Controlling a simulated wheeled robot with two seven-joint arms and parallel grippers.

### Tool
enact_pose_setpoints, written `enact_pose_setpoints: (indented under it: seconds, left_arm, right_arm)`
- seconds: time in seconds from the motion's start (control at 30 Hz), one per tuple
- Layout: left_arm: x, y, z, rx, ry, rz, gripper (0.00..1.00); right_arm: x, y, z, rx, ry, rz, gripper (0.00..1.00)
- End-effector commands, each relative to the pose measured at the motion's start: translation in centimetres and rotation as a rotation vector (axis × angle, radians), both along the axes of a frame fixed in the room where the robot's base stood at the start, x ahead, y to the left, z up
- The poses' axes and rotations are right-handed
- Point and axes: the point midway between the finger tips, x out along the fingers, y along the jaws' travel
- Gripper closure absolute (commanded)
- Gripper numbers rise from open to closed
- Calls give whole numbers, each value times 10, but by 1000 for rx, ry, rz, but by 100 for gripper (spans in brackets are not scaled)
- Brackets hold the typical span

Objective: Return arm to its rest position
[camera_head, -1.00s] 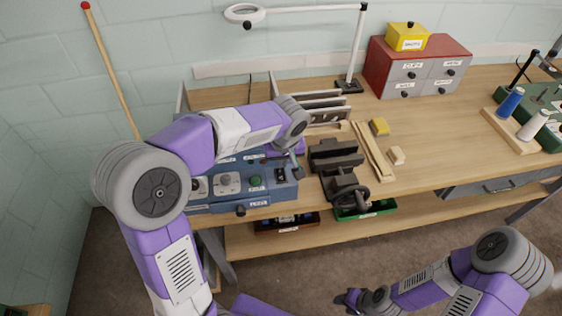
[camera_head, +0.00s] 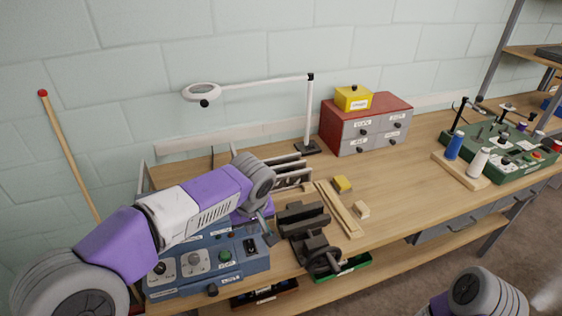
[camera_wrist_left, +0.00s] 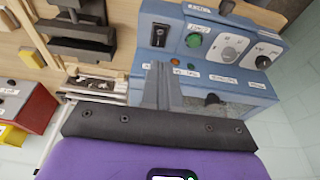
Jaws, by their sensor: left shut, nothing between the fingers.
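My left arm comes in from the left and reaches over the workbench. Its left gripper (camera_head: 265,230) points down at the right end of the blue control panel (camera_head: 215,262), by the black switch (camera_head: 250,245). In the left wrist view the gripper's fingers (camera_wrist_left: 163,88) are together and empty, in front of the panel (camera_wrist_left: 215,60) with its green button (camera_wrist_left: 194,40). Whether the fingertips touch the panel cannot be told. My right arm (camera_head: 475,295) shows only in part at the bottom right; its gripper is out of the frame.
A dark vise (camera_head: 305,232) stands just right of the left gripper. Wooden strips (camera_head: 340,210) and a yellow block (camera_head: 342,184) lie beyond it. A magnifier lamp (camera_head: 202,91), a red drawer cabinet (camera_head: 365,125) and a green board (camera_head: 505,150) stand farther off. The bench between cabinet and board is mostly clear.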

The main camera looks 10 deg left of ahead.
Motion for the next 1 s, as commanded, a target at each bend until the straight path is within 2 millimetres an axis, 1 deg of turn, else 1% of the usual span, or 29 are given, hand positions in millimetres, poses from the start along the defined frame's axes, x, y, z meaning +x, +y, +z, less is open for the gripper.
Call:
enact_pose_setpoints:
  seconds: [0.07, 0.17, 0.27, 0.3, 0.37, 0.4, 0.43, 0.47, 0.5, 0.57, 0.6, 0.67, 0.7, 0.8, 0.83, 0.9, 1.0]
  left_arm:
    - [0, -1, -2, -1, 3, -3, 100]
    - [3, -6, -21, -16, 27, -38, 100]
    - [6, -20, -68, -63, 73, -120, 100]
    - [5, -27, -93, -95, 96, -162, 100]
    - [1, -39, -137, -150, 131, -227, 100]
    - [-5, -47, -166, -193, 149, -265, 100]
    - [-10, -53, -186, -224, 160, -291, 100]
    - [-16, -58, -206, -254, 168, -312, 100]
    - [-25, -64, -231, -294, 176, -335, 100]
    - [-42, -72, -266, -348, 182, -360, 100]
    - [-54, -76, -287, -381, 182, -372, 100]
    - [-74, -81, -317, -421, 180, -380, 100]
    - [-88, -84, -333, -440, 176, -382, 100]
    - [-121, -87, -366, -466, 164, -379, 100]
    - [-130, -87, -373, -469, 162, -377, 100]
    - [-147, -86, -386, -468, 155, -375, 100]
    - [-163, -85, -396, -459, 149, -374, 100]
  right_arm:
    - [0, 0, 0, 0, 0, 0, 57]
    - [0, 0, 0, 0, 0, 0, 57]
    - [0, 0, 0, 0, 0, 0, 57]
    - [0, 0, 0, 0, 0, 0, 57]
    - [0, 0, 0, 0, 0, 0, 57]
    - [0, 0, 0, 0, 0, 0, 57]
    - [0, 0, 0, 0, 0, 0, 57]
    - [0, 0, 0, 0, 0, 0, 57]
    - [0, 0, 0, 0, 0, 0, 57]
    - [0, 0, 0, 0, 0, 0, 57]
    - [0, 0, 0, 0, 0, 0, 57]
    - [0, 0, 0, 0, 0, 0, 57]
    - [0, 0, 0, 0, 0, 0, 57]
    - [0, 0, 0, 0, 0, 0, 57]
    - [0, 0, 0, 0, 0, 0, 57]
    - [0, 0, 0, 0, 0, 0, 57]
    - [0, 0, 0, 0, 0, 0, 57]
